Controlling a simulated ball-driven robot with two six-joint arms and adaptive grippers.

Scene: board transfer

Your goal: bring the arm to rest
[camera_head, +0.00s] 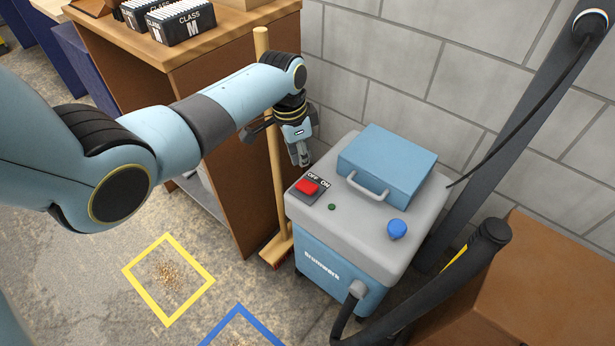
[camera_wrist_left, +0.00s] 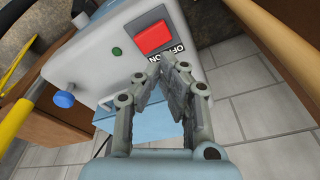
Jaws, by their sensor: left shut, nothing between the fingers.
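My left arm comes in from the left in the head view. My left gripper (camera_head: 301,157) is shut and empty, its fingers pointing down by the back left corner of the grey-topped machine (camera_head: 365,225). In the left wrist view, the shut fingers (camera_wrist_left: 168,72) show close to the OFF/ON label and the red switch (camera_wrist_left: 152,37). The red switch also shows in the head view (camera_head: 307,186), a little below the fingertips. I cannot tell whether the fingers touch the machine. My right gripper is not in view.
A blue case (camera_head: 387,165) lies on the machine, with a blue knob (camera_head: 397,229) in front. A broom (camera_head: 272,130) leans by the wooden bench (camera_head: 225,75). Yellow (camera_head: 168,236) and blue (camera_head: 240,308) floor outlines lie left; granules lie in the yellow one.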

